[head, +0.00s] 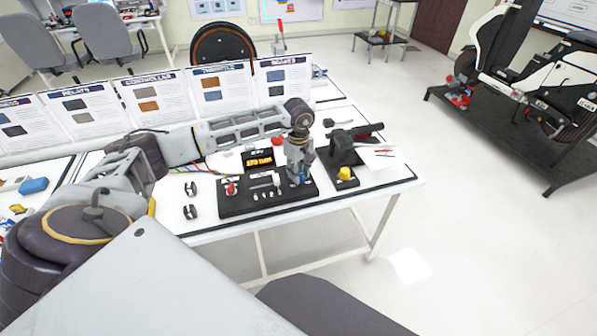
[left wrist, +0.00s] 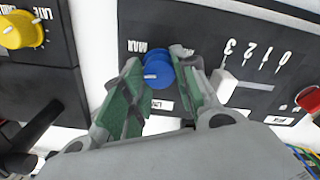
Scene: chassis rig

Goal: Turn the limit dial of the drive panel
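The drive panel (head: 236,207) is a black board lying on the white table. Its limit dial is a blue round knob with a white pointer line, clear in the left wrist view (left wrist: 158,72) beside a MAX mark. My left gripper (head: 299,174) reaches down over the panel's right part and largely covers the dial in the head view. In the left wrist view its two green-padded fingers (left wrist: 160,70) lie against both sides of the blue dial, closed on it. My right gripper is not in view.
The panel also bears a white slider (left wrist: 223,83) beside numbers and a red knob (head: 231,188). A lit display (head: 259,161) stands behind. To the right is a black device with a yellow knob (head: 345,173). Upright poster boards (head: 155,97) line the back.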

